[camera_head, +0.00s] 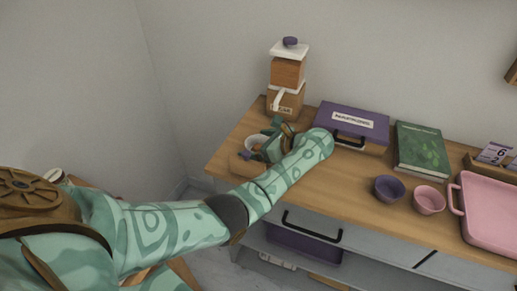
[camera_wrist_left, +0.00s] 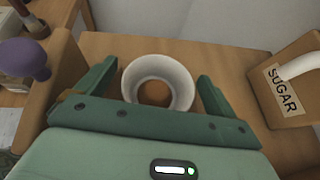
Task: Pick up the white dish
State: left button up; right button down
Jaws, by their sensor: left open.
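The white dish (camera_wrist_left: 183,75) is round and open in the middle, and it sits on the wooden counter. In the left wrist view it lies between the two fingers of my left gripper (camera_wrist_left: 155,88), which is open. I cannot tell whether the fingers touch it. In the head view the dish (camera_head: 252,143) shows partly beside my left gripper (camera_head: 264,142) at the left end of the counter; the hand hides some of it. My right gripper is not in view.
A wooden sugar box (camera_wrist_left: 284,85) stands right of the dish in the left wrist view. A purple case (camera_head: 330,120), green book (camera_head: 421,150), purple cup (camera_head: 389,189), pink cup (camera_head: 429,200) and pink tray (camera_head: 490,212) are farther right. Bare counter (camera_head: 335,185) lies in front.

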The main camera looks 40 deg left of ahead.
pick_arm(q)
jog(key=c, duration=1.1)
jog(key=shift+o, duration=0.2)
jog(key=shift+r, duration=0.15)
